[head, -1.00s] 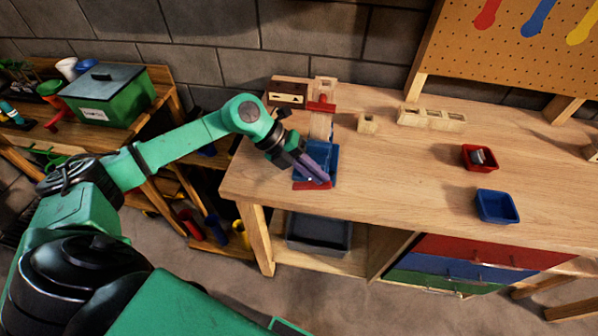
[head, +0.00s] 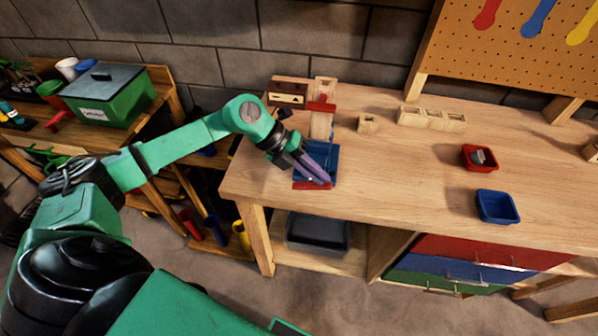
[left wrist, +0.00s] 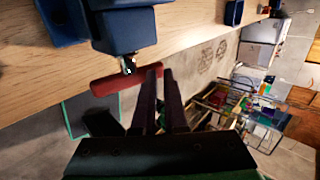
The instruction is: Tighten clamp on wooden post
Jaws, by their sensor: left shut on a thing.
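The blue clamp (head: 330,160) is at the front left edge of the workbench, with a red bar handle at its front. The light wooden post (head: 321,124) stands upright behind it, with a red piece (head: 321,105) across its upper part. My left gripper (head: 326,181) reaches in from the left, partly covering the clamp. In the left wrist view, the clamp's blue body (left wrist: 125,32) is above the red handle (left wrist: 118,81). The fingertips (left wrist: 158,70) are shut at the handle's right end. Whether the clamp touches the post is hidden. My right gripper is not in view.
A red bin (head: 479,157) with a grey item and a blue bin (head: 497,206) sit on the workbench (head: 420,165) at the right. Wooden blocks (head: 432,118) lie behind. The bench middle is clear. A green box (head: 108,93) stands on the left shelf.

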